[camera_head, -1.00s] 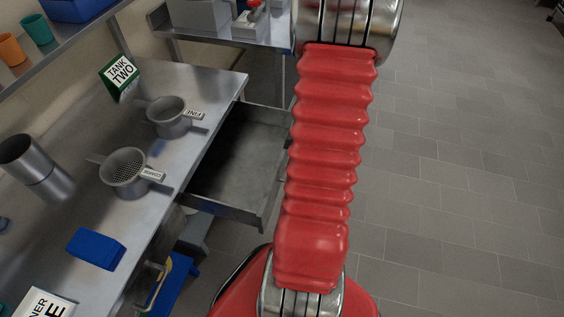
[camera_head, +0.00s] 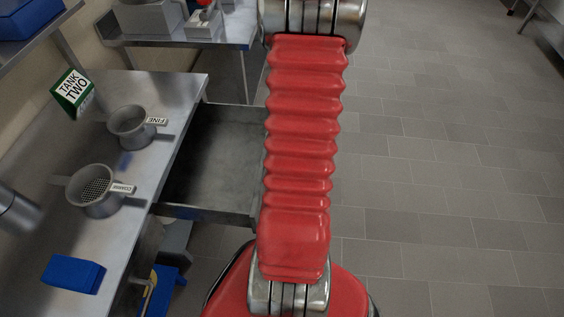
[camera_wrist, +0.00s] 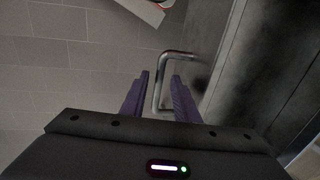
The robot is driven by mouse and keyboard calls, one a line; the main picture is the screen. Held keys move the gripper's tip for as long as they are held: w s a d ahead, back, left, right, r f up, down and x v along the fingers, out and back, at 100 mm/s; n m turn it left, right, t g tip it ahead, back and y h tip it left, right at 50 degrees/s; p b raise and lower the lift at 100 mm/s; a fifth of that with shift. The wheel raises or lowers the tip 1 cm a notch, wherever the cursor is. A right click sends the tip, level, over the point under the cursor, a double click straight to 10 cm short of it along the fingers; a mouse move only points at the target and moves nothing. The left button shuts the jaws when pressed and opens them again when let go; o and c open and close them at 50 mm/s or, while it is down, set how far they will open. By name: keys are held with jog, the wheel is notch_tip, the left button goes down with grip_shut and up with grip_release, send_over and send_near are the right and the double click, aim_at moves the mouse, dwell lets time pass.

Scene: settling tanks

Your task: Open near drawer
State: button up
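The metal drawer (camera_head: 210,150) under the steel counter stands well open and looks empty in the head view; my red arm hides its outer edge. In the wrist view, the drawer's front panel (camera_wrist: 225,60) is at the right, with a bent metal bar handle (camera_wrist: 178,54) sticking out from it. My gripper (camera_wrist: 162,80) has its two dark purple fingers apart, one on each side of the handle's bar. Whether either finger touches the bar cannot be told. The gripper is hidden in the head view.
The counter (camera_head: 150,95) holds a fine strainer (camera_head: 130,130), a coarse strainer (camera_head: 88,205), a blue block (camera_head: 73,274) and a green TANK TWO sign (camera_head: 72,92). A blue bin (camera_head: 165,290) stands below it. The tiled floor (camera_head: 440,170) at right is clear.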

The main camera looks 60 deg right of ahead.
jog(key=shift+r, duration=0.1)
notch_tip(320, 180, up, 13)
jog(key=s+d, duration=0.1)
jog(key=s, duration=0.1)
jog(key=shift+s+r, duration=0.15)
jog(key=shift+s, duration=0.1)
dwell(0.5)
jog(key=shift+w, duration=0.1)
dwell(0.5)
jog(key=w+a+r+n+h, duration=0.1)
jog(key=w+a+r+n, duration=0.2)
jog(key=w+a+r, duration=0.35)
jog(key=w+a+r+n, duration=0.3)
jog(key=w+a, duration=0.1)
jog(key=a, duration=0.5)
jog(key=s+a+r+n+t, duration=0.1)
jog(key=a+r+n, duration=0.2)
jog(key=a, duration=0.7)
jog(key=s+a+r+n+t, duration=0.1)
jog(key=a+r+n, duration=0.3)
jog(key=a, duration=0.6)
jog(key=shift+s+r+t, duration=0.15)
jog(key=shift+r+t, duration=0.2)
jog(key=shift+t, duration=0.45)
